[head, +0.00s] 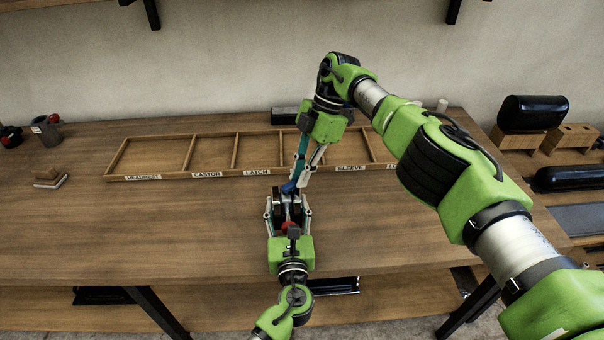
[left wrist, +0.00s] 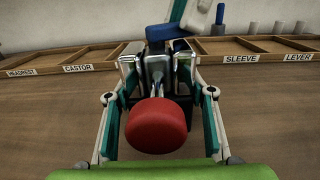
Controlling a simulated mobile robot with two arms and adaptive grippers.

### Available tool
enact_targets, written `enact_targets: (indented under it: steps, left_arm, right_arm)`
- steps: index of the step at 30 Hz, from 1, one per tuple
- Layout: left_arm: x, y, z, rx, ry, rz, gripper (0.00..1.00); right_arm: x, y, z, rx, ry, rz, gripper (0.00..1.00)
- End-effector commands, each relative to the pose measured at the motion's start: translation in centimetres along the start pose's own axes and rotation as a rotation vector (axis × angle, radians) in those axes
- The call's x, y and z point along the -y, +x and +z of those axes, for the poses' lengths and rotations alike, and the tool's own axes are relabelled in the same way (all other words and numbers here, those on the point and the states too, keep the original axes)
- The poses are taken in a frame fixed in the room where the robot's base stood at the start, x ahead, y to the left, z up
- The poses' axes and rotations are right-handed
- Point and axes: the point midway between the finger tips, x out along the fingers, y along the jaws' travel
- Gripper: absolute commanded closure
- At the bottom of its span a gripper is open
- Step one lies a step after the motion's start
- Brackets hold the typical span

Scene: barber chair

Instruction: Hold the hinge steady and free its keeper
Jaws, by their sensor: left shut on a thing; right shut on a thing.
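The hinge (head: 279,207) stands on the wooden table in front of the labelled tray. It is a dark and metallic body with a red round knob (left wrist: 158,126) facing my left wrist camera. My left gripper (head: 288,209) is shut around the hinge from the front, a finger on each side. A blue piece (head: 289,187), which looks like the keeper, is at the top back of the hinge. It also shows in the left wrist view (left wrist: 160,33). My right gripper (head: 301,178) comes down from above and is shut on the blue piece. Its exact contact is partly hidden.
A wooden tray (head: 150,178) with labelled compartments lies just behind the hinge; those in view look empty. A grey cup (head: 46,132) and a small block (head: 50,178) are at the left. Black cushions (head: 532,112) are at the right.

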Motion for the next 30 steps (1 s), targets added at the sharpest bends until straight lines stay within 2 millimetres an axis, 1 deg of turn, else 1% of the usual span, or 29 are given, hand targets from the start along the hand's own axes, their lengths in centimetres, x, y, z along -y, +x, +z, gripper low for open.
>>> enact_targets:
  steps: [2,20,21,23,30]
  left_arm:
    - [0.12,-0.16,-0.08,0.0,0.001,-0.002,0.9]
    - [0.12,-0.16,-0.08,-0.001,0.001,-0.002,0.9]
    - [0.12,-0.16,-0.08,-0.001,0.001,-0.002,0.9]
    - [0.11,-0.15,-0.08,-0.001,0.001,-0.002,0.9]
    - [0.09,-0.11,-0.09,-0.001,0.001,-0.001,0.9]
  right_arm:
    - [-0.22,-0.02,0.2,0.005,-0.006,0.004,1.0]
    - [-0.18,-0.16,0.21,0.006,-0.029,-0.002,1.0]
    - [-0.18,-0.16,0.21,0.006,-0.029,-0.003,0.85]
    - [-0.16,-0.17,0.19,0.005,-0.03,-0.003,0.71]
    - [-0.1,-0.1,0.08,0.003,-0.031,-0.006,0.71]
